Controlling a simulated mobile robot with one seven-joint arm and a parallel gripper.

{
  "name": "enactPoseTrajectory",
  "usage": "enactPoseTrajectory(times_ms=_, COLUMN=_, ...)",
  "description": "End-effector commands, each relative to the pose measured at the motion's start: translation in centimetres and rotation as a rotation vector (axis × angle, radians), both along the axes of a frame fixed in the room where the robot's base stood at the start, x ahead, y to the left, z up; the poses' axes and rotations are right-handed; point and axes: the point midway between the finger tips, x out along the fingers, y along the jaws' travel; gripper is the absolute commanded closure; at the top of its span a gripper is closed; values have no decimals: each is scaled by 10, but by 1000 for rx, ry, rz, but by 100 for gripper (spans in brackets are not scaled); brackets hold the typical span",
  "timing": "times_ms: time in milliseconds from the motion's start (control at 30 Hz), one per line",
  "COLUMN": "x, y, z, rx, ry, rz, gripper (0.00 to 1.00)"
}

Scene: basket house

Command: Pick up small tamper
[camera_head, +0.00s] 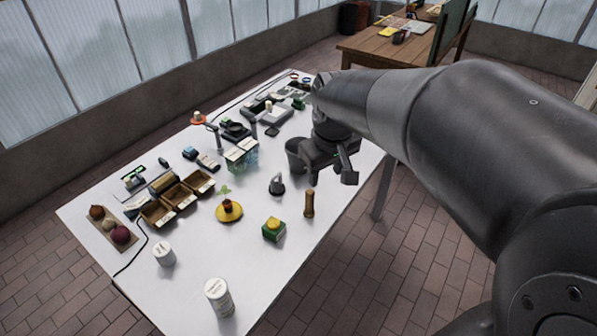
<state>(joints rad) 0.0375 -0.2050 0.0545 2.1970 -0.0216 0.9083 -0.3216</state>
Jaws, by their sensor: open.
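Two small things on the white table could be the small tamper, and I cannot tell which. One is a brown wooden turned piece (309,204), standing upright near the table's right edge. The other is a small grey metal piece (277,185) with a rounded top, a little to its left. My gripper (331,178) is open and empty, pointing down above the right edge of the table. In the picture it is above and slightly right of the brown piece, and apart from both.
A dark grey pot (295,156) is beside my gripper. A green box with a yellow top (273,229), a yellow plate (229,213) and open brown boxes (158,213) stand nearby. White canisters (219,297) stand in front. A wooden desk (382,50) is at the back.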

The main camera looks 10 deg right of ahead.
Motion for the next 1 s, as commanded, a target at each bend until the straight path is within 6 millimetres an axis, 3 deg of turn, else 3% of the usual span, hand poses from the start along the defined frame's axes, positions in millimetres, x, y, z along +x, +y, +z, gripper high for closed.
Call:
enactPoseTrajectory(times_ms=300, x=76, y=3, z=-59, rx=-24, ry=141, rz=182, gripper=55)
enactPoseTrajectory(times_ms=500, x=112, y=4, z=-100, rx=-21, ry=209, rz=281, gripper=55)
enactPoseTrajectory(times_ms=700, x=127, y=5, z=-123, rx=-16, ry=241, rz=331, gripper=55)
enactPoseTrajectory(times_ms=1000, x=128, y=5, z=-163, rx=-16, ry=247, rz=339, gripper=55)
